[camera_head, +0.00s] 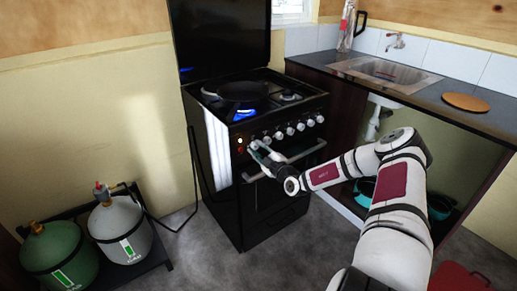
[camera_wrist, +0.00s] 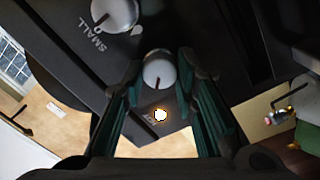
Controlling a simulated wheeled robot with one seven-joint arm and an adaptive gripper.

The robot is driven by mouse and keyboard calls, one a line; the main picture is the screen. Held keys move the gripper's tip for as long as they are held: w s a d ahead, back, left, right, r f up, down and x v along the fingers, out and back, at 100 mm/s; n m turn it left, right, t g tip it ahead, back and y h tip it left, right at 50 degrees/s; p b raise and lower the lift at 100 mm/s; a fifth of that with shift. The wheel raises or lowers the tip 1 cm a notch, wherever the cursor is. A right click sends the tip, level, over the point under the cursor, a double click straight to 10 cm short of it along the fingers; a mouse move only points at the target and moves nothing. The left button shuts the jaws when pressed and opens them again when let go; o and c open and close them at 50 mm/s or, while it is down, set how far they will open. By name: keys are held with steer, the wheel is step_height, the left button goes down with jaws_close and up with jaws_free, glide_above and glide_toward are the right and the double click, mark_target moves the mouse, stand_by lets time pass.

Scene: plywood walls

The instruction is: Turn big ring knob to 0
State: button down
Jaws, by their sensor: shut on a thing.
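The black stove (camera_head: 275,205) has a row of pale round knobs along its front panel. My gripper (camera_head: 257,148) is at the leftmost knob (camera_head: 254,145), close to the glowing indicator light (camera_head: 240,141). In the wrist view, the green-padded fingers of my gripper (camera_wrist: 158,76) are on either side of a pale knob (camera_wrist: 158,69) and are shut on it. A dark pointer line shows on its face. Its label is too small to read. The neighbouring knob (camera_wrist: 115,12) has the label "SMALL" next to it.
The oven handle (camera_head: 300,157) runs below the knobs, close to my gripper. The raised stove lid (camera_head: 220,40) stands behind the burners. A counter (camera_head: 450,99) with a sink is on the right. Two gas bottles (camera_head: 122,230) (camera_head: 60,256) stand on the left floor.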

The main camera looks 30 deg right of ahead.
steer(key=m, duration=0.4)
steer(key=shift+s+m+p, duration=0.1)
steer(key=shift+m+p, duration=0.25)
steer(key=shift+m, duration=1.95)
steer(key=c, duration=1.3)
jaws_free()
steer(key=s, duration=1.2)
steer(key=shift+a, duration=0.1)
steer(key=shift+w, duration=0.1)
